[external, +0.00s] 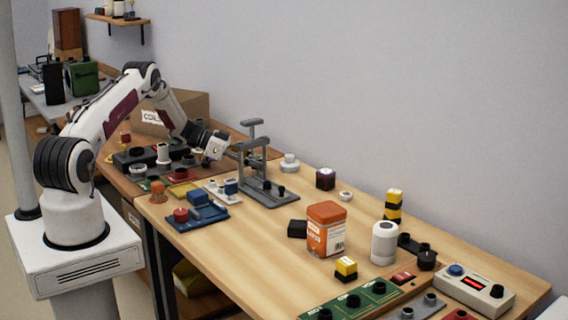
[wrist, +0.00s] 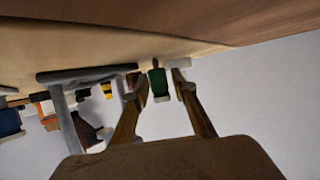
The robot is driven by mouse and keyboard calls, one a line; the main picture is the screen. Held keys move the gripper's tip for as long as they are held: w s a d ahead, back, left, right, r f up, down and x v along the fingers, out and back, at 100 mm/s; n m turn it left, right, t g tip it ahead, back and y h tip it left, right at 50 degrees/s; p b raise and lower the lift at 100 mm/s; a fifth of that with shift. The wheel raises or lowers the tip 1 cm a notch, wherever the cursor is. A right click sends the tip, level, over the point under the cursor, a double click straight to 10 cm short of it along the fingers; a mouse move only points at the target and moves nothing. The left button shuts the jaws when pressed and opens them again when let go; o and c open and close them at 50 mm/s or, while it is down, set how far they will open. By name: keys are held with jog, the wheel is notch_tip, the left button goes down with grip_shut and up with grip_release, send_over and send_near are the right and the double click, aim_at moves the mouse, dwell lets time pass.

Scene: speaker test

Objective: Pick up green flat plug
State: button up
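A small green piece with a dark narrow end (wrist: 159,83) shows in the wrist view between my fingertips; it looks like the green flat plug, but I cannot be sure. I cannot make it out in the external view. My gripper (wrist: 161,82) is open, with a finger on each side of the green piece and a visible gap on the right. I cannot tell how far ahead of the fingers it is. In the external view my gripper (external: 226,145) is low over the table, just left of the grey stand.
The grey stand (external: 266,188) is a tall obstacle close to my gripper. An orange tin (external: 326,230), a white jar (external: 384,243) and yellow-black blocks (external: 393,206) stand farther right. A cardboard box (external: 188,106) is behind my arm.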

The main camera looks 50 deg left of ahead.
grip_shut()
jog(key=shift+r, duration=0.1)
jog(key=shift+r, duration=4.95)
